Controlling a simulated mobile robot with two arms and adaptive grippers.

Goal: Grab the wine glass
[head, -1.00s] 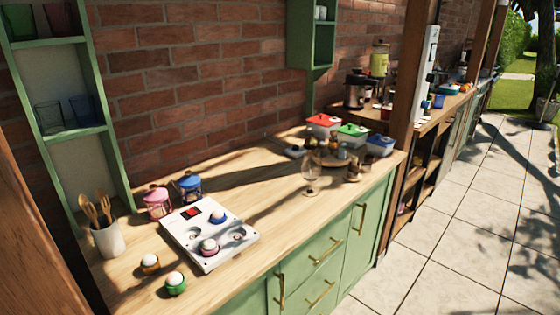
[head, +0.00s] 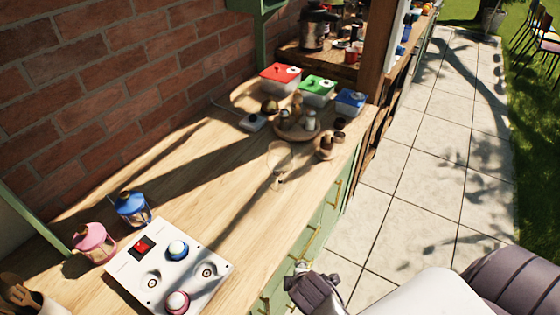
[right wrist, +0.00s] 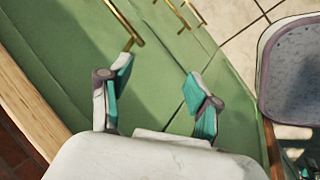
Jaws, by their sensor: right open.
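The clear wine glass (head: 279,158) stands upright on the wooden counter (head: 225,195), near its front edge. It is see-through, with a rounded bowl on a short stem. Nothing touches it. My right arm comes in at the lower right of the head view. Its gripper (head: 302,277) is in front of the counter, nearer to me than the glass and apart from it. In the right wrist view the right gripper (right wrist: 158,76) has its fingers spread and empty, facing the green cabinet front. The glass does not show in that view. My left gripper is not in view.
Behind the glass are a round wooden tray (head: 311,131) with small jars and lidded boxes, one red-topped (head: 281,77). A white panel (head: 168,270) with knobs lies at front left, near pink (head: 93,243) and blue (head: 132,208) lanterns. Brass handles (right wrist: 124,22) stick out from the cabinet.

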